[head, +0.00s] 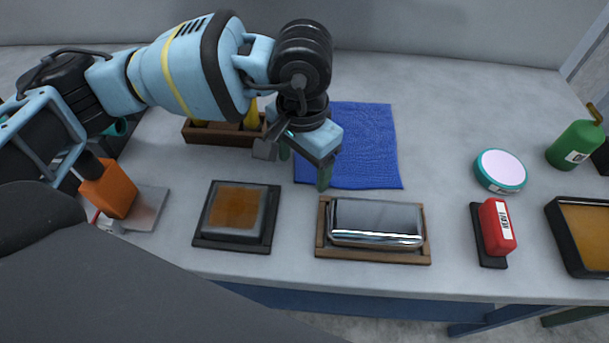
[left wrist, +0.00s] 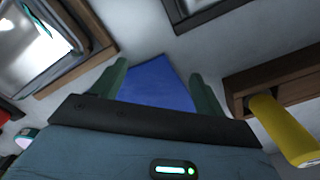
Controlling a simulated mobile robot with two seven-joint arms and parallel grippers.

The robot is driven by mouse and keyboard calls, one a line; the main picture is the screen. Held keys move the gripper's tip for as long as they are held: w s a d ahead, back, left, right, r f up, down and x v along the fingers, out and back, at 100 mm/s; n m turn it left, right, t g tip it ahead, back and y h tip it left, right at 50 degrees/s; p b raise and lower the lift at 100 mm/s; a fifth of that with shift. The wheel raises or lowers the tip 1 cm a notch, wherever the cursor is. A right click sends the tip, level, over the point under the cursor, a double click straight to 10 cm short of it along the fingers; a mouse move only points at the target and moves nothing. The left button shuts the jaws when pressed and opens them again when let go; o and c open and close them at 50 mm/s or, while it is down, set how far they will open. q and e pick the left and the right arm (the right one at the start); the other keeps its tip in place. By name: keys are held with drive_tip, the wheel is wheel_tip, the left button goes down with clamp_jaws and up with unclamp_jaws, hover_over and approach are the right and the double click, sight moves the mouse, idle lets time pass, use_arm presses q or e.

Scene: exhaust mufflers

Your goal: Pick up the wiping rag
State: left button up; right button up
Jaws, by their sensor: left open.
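A blue rag (head: 365,145) lies flat on the table behind the chrome muffler. My left gripper (head: 304,168) is over the rag's left part, with its green fingers pointing down. In the left wrist view the rag (left wrist: 158,83) shows between the two spread fingers (left wrist: 157,80). The gripper is open and holds nothing. Whether the fingertips touch the rag I cannot tell. The gripper and arm hide part of the rag's left side. My right gripper is not in view.
A chrome muffler (head: 375,222) in a wooden tray stands in front of the rag. A black tray (head: 262,240) is left of it. A wooden box (head: 190,135) with yellow-handled tools is left of the gripper. Right are a round tin (head: 500,170) and a red-handled brush (head: 497,228).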

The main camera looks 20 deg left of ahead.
use_arm(q)
drive_tip(key=shift+f, duration=0.25)
drive_tip(key=shift+c, duration=0.5)
drive_tip(key=c, duration=0.5)
clamp_jaws()
